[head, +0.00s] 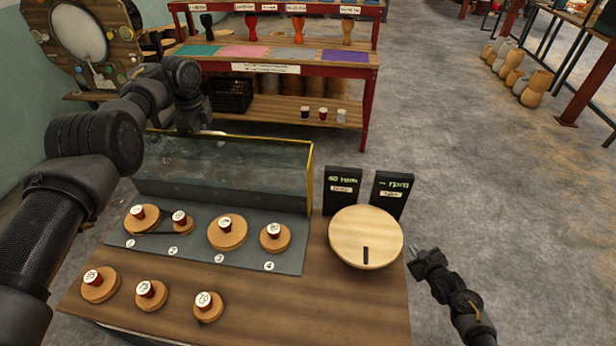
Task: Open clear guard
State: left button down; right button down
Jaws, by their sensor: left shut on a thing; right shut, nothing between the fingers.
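The clear guard (225,165), a see-through panel with a yellow edge, stands raised along the back of the grey plate (190,253). The plate holds wooden discs with red, numbered knobs, in the open in front of the panel. My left gripper (192,128) is at the guard's top edge, left of its middle, shut on the guard; its fingertips are partly hidden. My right gripper (424,262) is shut and empty, just right of the round wooden dial (366,237), apart from it.
Three loose wooden discs with knobs, one of them here (152,295), lie on the table's front part (250,315). Two black displays (342,190) (390,193) stand behind the dial. A red shelf (367,110) with drums is farther back.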

jog(key=w+r+n+t+y, duration=0.15)
jog(key=w+r, duration=0.25)
jog(key=r, duration=0.4)
jog(key=w+r+t, duration=0.2)
jog(key=w+r, duration=0.2)
jog(key=r, duration=0.4)
notch_tip(320, 180, up, 22)
jog(key=w+a+n+t+y, duration=0.2)
jog(key=a+n+t+y, duration=0.1)
jog(key=n+y, duration=0.25)
jog(key=s+a+n+g+y, duration=1)
jog(key=s+a+n, duration=1)
jog(key=a, duration=0.5)
pick_arm(q)
jog(key=shift+f, duration=0.2)
pick_arm(e)
jog(key=w+a+r+m+h, duration=0.1)
jog(key=w+a, duration=0.6)
jog(key=w, duration=0.1)
jog(key=shift+a+g, duration=0.35)
jog(key=shift+g, duration=0.1)
